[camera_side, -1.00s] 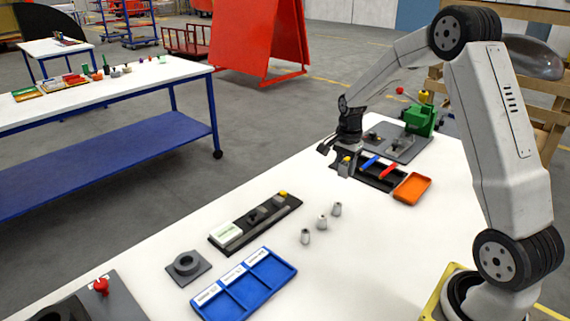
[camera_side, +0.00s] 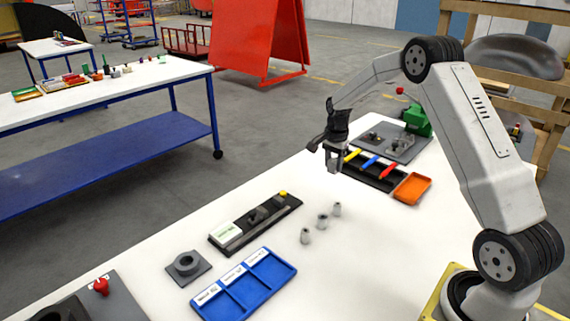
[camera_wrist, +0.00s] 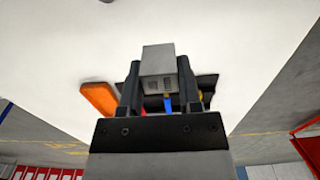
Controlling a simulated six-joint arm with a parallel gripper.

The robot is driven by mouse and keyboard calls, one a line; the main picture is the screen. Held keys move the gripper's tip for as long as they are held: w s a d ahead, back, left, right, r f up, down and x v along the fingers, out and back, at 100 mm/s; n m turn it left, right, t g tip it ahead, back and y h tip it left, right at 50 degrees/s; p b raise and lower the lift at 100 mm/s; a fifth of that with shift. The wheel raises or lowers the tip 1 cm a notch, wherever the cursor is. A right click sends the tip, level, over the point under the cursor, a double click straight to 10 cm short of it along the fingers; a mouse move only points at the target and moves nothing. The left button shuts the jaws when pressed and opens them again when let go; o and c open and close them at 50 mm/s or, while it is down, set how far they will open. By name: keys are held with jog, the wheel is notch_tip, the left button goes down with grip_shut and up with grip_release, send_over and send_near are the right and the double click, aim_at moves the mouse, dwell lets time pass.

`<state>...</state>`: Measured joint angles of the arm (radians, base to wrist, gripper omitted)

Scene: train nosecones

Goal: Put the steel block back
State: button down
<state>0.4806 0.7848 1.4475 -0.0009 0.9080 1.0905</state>
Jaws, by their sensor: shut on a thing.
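My gripper (camera_side: 334,158) is above the white table, just left of the black tray with coloured handles. In the wrist view my gripper (camera_wrist: 158,88) is shut on the steel block (camera_wrist: 158,60), a plain grey box with small dark marks on its near face. The block stands up between the two fingers, clear of the table.
The black tray (camera_side: 382,181) holds yellow, blue and red handles. An orange tray (camera_side: 412,188) is beside it, with a green machine (camera_side: 417,121) behind.

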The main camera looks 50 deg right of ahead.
send_over(319, 186)
jog(key=shift+s+a+f, duration=0.1)
jog(key=shift+f, duration=1.55)
jog(key=shift+s+a+f, duration=0.1)
jog(key=shift+f, duration=1.5)
jog(key=shift+w+d+f, duration=0.1)
jog(key=shift+w+f, duration=0.15)
jog(key=shift+f, duration=1.5)
jog(key=shift+f, duration=0.1)
jog(key=shift+c, duration=1.4)
grip_release()
jog(key=shift+f, duration=0.1)
notch_tip(319, 186, up, 12)
jog(key=shift+r, duration=0.2)
